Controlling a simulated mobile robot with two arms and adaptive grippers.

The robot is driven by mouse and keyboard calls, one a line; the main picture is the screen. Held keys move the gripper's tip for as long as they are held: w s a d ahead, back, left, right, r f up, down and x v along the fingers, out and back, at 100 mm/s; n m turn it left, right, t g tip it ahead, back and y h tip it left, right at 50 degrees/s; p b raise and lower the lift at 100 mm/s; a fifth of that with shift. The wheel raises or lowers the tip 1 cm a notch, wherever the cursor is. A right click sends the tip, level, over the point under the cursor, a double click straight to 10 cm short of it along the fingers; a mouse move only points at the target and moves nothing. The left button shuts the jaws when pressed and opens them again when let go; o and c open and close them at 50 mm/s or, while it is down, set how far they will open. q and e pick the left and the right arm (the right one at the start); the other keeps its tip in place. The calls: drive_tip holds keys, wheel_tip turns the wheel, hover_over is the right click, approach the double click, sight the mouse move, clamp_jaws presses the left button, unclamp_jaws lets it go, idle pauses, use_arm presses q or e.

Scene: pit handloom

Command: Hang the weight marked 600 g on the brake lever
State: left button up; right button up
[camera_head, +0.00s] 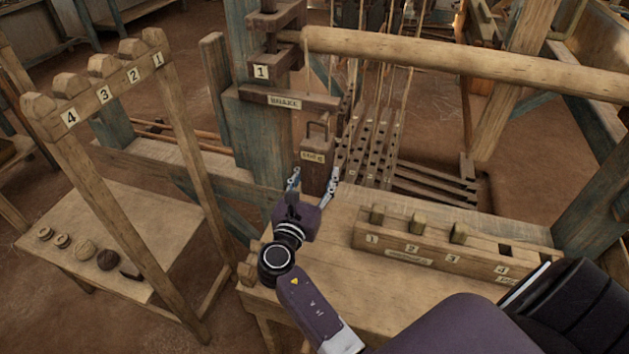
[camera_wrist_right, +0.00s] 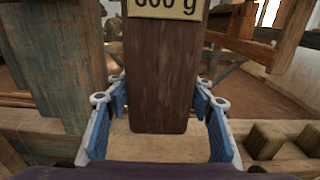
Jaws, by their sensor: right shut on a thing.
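The weight (camera_head: 315,172) is a dark wooden block with a loop handle on top and a pale label. In the right wrist view the weight (camera_wrist_right: 160,75) hangs upright between my fingers, and its label reads 600 g. My right gripper (camera_head: 312,186) is shut on its lower part, one finger at each side. The brake lever (camera_head: 310,101) is a dark wooden bar with a BRAKE label. The weight's handle shows just below the lever in the head view; I cannot tell whether they touch. My left gripper is not in view.
A bench (camera_head: 335,270) below carries a numbered wooden block (camera_head: 430,250) with several sockets, some holding pegs. A post frame (camera_head: 110,90) with numbered pegs stands left, by a low table (camera_head: 130,225) with small round items. A thick beam (camera_head: 460,62) crosses the upper right.

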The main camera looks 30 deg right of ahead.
drive_tip(key=b+x, duration=0.1)
drive_tip(key=x, duration=0.5)
drive_tip(key=shift+f+b, duration=0.25)
drive_tip(key=shift+b, duration=0.05)
idle(0.3)
